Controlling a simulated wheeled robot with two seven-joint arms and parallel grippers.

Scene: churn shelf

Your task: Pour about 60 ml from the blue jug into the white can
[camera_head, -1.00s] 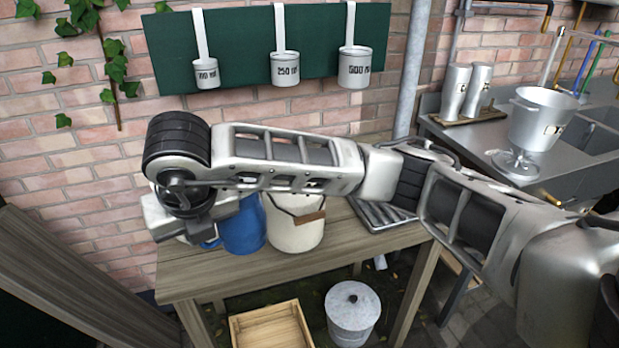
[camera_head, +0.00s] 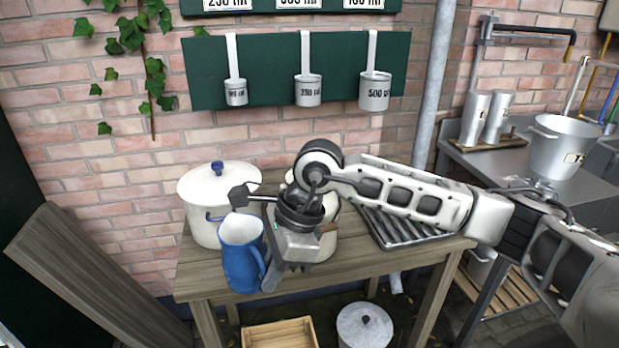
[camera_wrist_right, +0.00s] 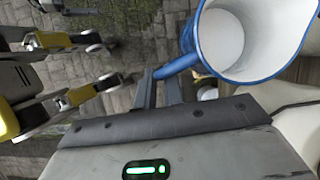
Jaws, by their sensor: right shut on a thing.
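The blue jug (camera_head: 240,262), white inside, stands about upright near the front edge of the table in the head view. My right gripper (camera_head: 270,284) is shut on its handle, at the jug's right side. I cannot tell whether its base touches the table. In the right wrist view the jug (camera_wrist_right: 262,70) shows its open mouth; its handle is between the fingers (camera_wrist_right: 160,90). Whether the white inside is liquid or lining is unclear. The white can (camera_head: 329,246), with a wooden grip, stands behind my right wrist, mostly hidden. My left gripper is out of view.
A lidded white pot (camera_head: 215,190) with a blue knob stands left of the can. A ribbed metal rack (camera_head: 408,232) lies at the table's right. Labelled measuring cups (camera_head: 308,92) hang on a green board. A wooden crate (camera_head: 280,334) and lidded bin (camera_head: 364,328) are below.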

